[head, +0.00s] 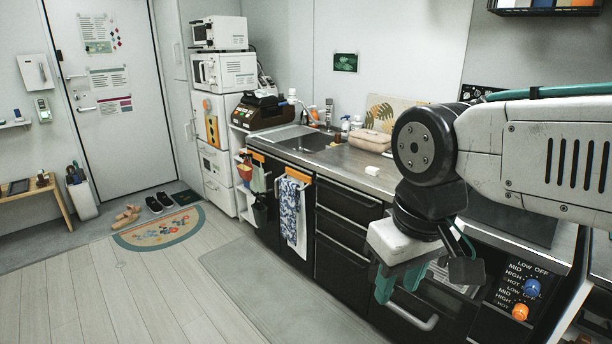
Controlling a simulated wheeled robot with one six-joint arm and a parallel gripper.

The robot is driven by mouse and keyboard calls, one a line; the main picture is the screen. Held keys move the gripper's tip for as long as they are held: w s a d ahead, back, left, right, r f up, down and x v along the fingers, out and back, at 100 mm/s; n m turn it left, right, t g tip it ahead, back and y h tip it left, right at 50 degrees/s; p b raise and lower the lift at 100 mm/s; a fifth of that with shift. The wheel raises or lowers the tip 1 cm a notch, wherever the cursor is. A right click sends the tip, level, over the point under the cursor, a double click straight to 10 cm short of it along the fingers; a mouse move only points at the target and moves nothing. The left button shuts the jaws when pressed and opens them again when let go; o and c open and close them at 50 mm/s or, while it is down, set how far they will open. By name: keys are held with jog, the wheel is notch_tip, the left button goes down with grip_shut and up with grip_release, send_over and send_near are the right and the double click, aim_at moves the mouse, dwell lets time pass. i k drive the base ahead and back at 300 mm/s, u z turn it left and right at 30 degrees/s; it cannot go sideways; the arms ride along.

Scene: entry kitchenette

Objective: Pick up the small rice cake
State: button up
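A small white block (373,171) lies on the steel counter (335,165), near its front edge and left of my arm. It may be the small rice cake, but it is too small here to be sure. My gripper (400,284) hangs in front of the black drawers, lower than the counter top and right of the block. Its teal fingers point down and look apart, with nothing visible between them. It is well away from the block.
A beige case (372,141) sits behind the white block. The sink (312,141) and a dark brown appliance (258,111) are farther left. A patterned towel (292,210) hangs on the cabinet front.

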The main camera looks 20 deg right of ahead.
aim_at(370, 170)
jog(key=u, duration=0.4)
jog(key=i, duration=3.95)
jog(key=z, duration=3.9)
